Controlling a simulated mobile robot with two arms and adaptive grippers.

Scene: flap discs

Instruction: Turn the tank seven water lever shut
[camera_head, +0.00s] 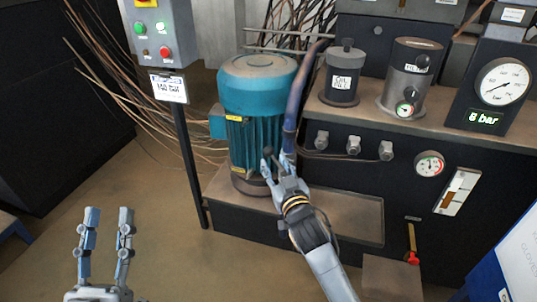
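My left gripper (107,228) is open and empty at the lower left, far from the lever.
The teal motor (256,88) stands behind my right gripper, beside a dark blue hose (296,95). A control box (160,30) on a post is at the upper left. A dial (430,163) sits above the lever. A blue and white box (518,262) is at the right edge.

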